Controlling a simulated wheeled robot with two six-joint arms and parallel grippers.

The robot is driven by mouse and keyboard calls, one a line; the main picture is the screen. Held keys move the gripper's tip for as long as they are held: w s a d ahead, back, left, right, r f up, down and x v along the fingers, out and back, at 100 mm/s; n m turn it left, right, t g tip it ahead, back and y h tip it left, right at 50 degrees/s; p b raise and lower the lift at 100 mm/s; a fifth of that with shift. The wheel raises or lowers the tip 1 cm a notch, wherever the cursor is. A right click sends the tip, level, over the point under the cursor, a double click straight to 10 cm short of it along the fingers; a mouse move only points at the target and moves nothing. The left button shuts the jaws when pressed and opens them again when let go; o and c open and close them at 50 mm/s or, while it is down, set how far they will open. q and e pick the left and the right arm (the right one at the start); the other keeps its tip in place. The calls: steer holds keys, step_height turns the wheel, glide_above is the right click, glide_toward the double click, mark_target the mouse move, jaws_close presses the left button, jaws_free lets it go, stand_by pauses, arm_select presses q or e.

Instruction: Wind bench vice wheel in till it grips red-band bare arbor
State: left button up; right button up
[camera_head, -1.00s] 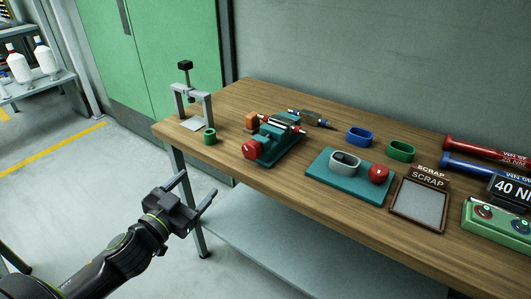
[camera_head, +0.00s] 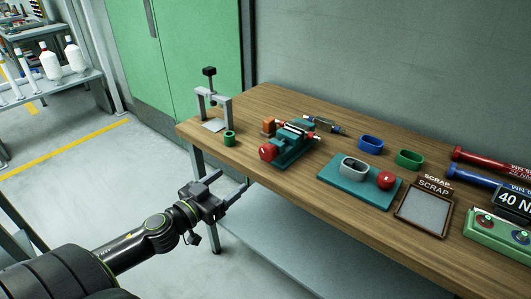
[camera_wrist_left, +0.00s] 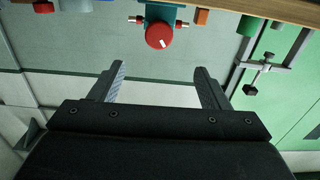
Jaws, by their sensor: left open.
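The teal bench vice (camera_head: 295,152) stands on the wooden bench, with its red wheel (camera_head: 268,152) facing the front edge. A silver bar with red parts (camera_head: 294,129) lies across the top of the vice; I cannot tell whether it is gripped. My left gripper (camera_head: 232,181) is open and empty, in front of the bench edge, apart from the wheel. In the left wrist view the red wheel (camera_wrist_left: 159,35), with a white mark, shows beyond and between the open fingers of the gripper (camera_wrist_left: 160,70). My right gripper is not in view.
A grey press frame (camera_head: 214,107) and a green ring (camera_head: 229,138) stand left of the vice. A teal tray (camera_head: 345,192) with a grey ring and red knob, blue and green rings, and a scrap tray (camera_head: 423,212) lie right. Open floor lies left of the bench.

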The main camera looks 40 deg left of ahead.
arm_select(q)
glide_toward(265, 154)
steer(key=w+b, duration=0.1)
steer(key=w, duration=0.1)
steer(key=w+b, duration=0.1)
steer(key=w, duration=0.5)
steer(key=shift+w+d+f+b, duration=0.1)
steer(key=shift+d+b, duration=0.2)
steer(key=shift+b, duration=0.1)
steer(key=shift+w, duration=0.85)
steer(key=c, duration=1)
